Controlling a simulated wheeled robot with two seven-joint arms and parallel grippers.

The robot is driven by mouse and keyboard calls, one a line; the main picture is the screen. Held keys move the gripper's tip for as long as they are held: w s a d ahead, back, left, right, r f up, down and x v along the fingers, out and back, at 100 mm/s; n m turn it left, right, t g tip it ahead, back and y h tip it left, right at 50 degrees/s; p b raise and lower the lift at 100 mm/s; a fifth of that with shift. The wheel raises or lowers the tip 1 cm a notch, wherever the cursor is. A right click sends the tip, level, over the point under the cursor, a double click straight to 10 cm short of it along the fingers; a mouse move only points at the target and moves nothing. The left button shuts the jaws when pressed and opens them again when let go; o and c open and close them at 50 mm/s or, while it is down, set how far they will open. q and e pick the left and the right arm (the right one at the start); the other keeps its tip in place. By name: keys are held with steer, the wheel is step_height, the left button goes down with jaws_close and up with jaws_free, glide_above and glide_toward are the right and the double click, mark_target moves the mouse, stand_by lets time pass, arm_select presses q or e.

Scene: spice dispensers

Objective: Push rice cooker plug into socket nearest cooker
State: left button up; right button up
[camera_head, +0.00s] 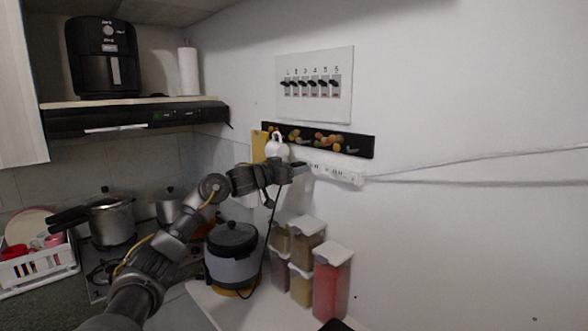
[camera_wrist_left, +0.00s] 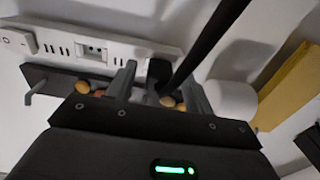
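The white power strip (camera_head: 337,174) is on the wall right of my left gripper (camera_head: 300,169) in the head view. In the left wrist view the strip (camera_wrist_left: 62,42) runs across the upper left. The black plug (camera_wrist_left: 158,72) is at its right end there, between the fingers of my left gripper (camera_wrist_left: 160,80). Gaps show on both sides of the plug, so the fingers look open around it. The plug appears against the strip; its prongs are hidden. Its black cord (camera_wrist_left: 208,40) runs to the upper right. The rice cooker (camera_head: 232,262) stands below on the counter.
Lidded spice containers (camera_head: 331,282) stand right of the cooker. A dark rack (camera_head: 345,144) with hooks and round knobs is above the strip, with a white mug (camera_head: 277,147) and a yellow board (camera_head: 259,146) at its left.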

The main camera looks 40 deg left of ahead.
arm_select(q)
steer(key=shift+s+f, duration=0.1)
steer(key=s+b, duration=0.6)
steer(key=s, duration=0.4)
steer(key=shift+s+a, duration=0.3)
steer(key=shift+a, duration=0.15)
